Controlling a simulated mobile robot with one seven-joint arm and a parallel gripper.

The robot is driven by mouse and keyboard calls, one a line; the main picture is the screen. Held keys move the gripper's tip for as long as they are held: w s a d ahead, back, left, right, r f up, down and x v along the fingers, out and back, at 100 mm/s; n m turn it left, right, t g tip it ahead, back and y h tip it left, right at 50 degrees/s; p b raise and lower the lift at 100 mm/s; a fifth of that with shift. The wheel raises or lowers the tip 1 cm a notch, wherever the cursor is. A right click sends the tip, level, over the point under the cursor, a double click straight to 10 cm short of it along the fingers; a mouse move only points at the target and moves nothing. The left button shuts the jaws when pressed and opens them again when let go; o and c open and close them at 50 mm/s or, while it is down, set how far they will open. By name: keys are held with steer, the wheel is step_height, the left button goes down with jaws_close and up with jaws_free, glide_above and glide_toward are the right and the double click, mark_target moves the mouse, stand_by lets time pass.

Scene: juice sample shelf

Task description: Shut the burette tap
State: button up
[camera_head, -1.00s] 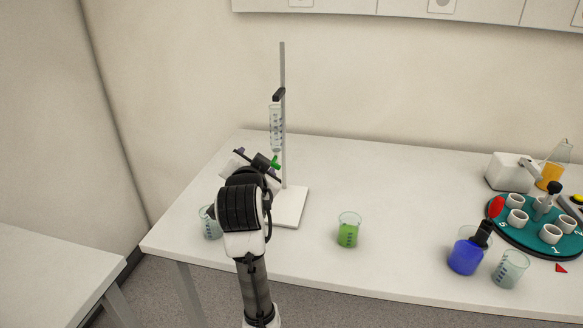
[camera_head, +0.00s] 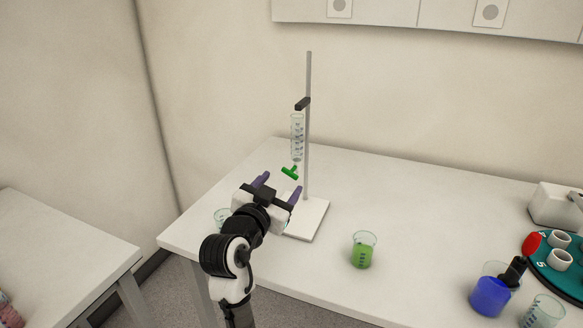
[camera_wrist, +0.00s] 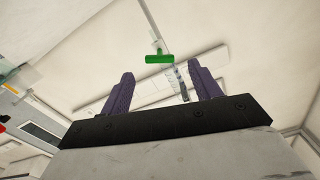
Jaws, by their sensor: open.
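The burette (camera_head: 297,138) hangs upright, clamped to the stand's rod (camera_head: 308,130). Its green tap (camera_head: 290,173) sits at its lower end, the handle lying crosswise and slightly tilted in the head view. My gripper (camera_head: 279,184) is open and empty, a little below and in front of the tap. In the wrist view the green tap (camera_wrist: 159,58) appears between and just beyond the tips of my purple fingers (camera_wrist: 160,72). I cannot tell the exact gap between fingers and tap.
The white stand base (camera_head: 313,217) is on the table behind my gripper. A beaker of green liquid (camera_head: 363,252) stands to the right, and a clear beaker (camera_head: 222,216) is partly hidden by my arm. A blue-filled beaker (camera_head: 489,297) is further right.

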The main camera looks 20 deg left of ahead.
mark_target(289, 175)
steer(key=w+p, duration=0.1)
steer(key=w, duration=0.6)
steer(key=shift+d+p, duration=0.1)
steer(key=shift+p, duration=0.25)
steer(key=c, duration=1)
steer(key=n, duration=0.3)
steer(key=shift+p, duration=0.4)
steer(key=shift+o, duration=0.2)
steer(key=shift+n, duration=1.1)
steer(key=o, duration=1)
steer(key=shift+c, duration=0.2)
steer(key=shift+s, duration=0.1)
steer(key=s+b, duration=0.3)
steer(key=s, duration=1)
steer(key=shift+s+a+b, duration=0.2)
steer(key=shift+s+b, duration=0.15)
steer(key=shift+b, duration=0.05)
